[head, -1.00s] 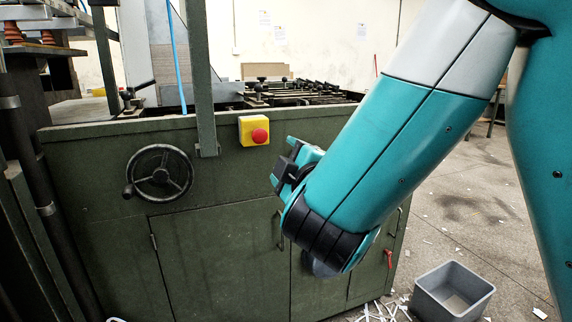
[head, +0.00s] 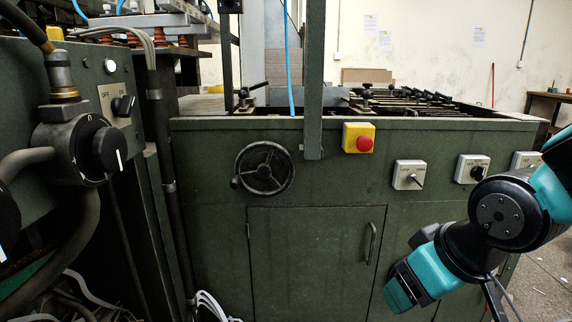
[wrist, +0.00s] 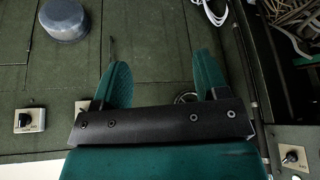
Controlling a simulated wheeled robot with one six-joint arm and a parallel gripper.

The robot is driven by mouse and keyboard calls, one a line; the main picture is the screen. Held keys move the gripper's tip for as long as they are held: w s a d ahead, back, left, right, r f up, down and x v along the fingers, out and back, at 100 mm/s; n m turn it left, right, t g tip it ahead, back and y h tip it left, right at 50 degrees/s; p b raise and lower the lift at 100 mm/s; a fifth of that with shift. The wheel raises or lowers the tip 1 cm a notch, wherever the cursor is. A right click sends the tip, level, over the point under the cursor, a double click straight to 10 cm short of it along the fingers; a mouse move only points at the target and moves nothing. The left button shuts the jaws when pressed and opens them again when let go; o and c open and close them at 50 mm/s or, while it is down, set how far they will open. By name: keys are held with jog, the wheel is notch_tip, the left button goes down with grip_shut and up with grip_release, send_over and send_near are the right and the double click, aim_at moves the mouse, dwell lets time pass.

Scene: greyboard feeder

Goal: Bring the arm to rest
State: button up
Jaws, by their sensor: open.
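My gripper (wrist: 160,82) shows in the wrist view with its two green fingers spread apart and nothing between them. The fingers point at the green machine front, and I cannot tell how near they are to it. In the head view my teal and black arm (head: 505,215) is at the lower right, in front of the machine cabinet (head: 300,262). Its end reaches down and left; the fingertips cannot be made out there.
The cabinet has a handwheel (head: 263,168), a red button on a yellow box (head: 358,138) and switch boxes (head: 409,175). A control panel with a black knob (head: 108,150) stands close at left. A grey round part (wrist: 64,20) shows in the wrist view.

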jog(key=s+a+r+n+g+y, duration=0.1)
jog(key=s+a+r+g, duration=0.1)
jog(key=s, duration=0.3)
jog(key=s+a+r+n+g+y, duration=0.1)
jog(key=s+g, duration=0.1)
jog(key=s, duration=0.3)
notch_tip(320, 180, up, 23)
jog(key=p, duration=2.2)
jog(key=shift+p, duration=0.4)
jog(key=shift+f, duration=0.1)
